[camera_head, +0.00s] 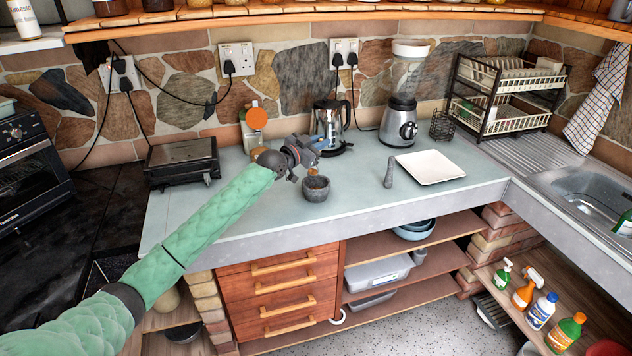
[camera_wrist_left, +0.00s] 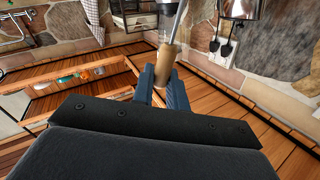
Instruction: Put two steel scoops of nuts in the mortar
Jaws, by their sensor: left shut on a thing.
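The grey stone mortar (camera_head: 316,192) stands on the pale counter (camera_head: 350,205), its inside dark. My left gripper (camera_head: 307,151), at the end of the green arm, is just above and behind it. In the left wrist view the blue fingers of this gripper (camera_wrist_left: 161,85) are shut on the wooden handle of the steel scoop (camera_wrist_left: 167,59). The scoop's bowl is not clear in either view. A small orange-brown patch shows just over the mortar's rim; I cannot tell whether it is nuts or handle. My right gripper is out of view.
A grey pestle (camera_head: 389,173) stands upright right of the mortar, beside a white square plate (camera_head: 431,167). A kettle (camera_head: 331,125) and blender (camera_head: 400,110) stand behind. A container with an orange disc (camera_head: 256,119) is behind my arm. A black appliance (camera_head: 182,160) is at left.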

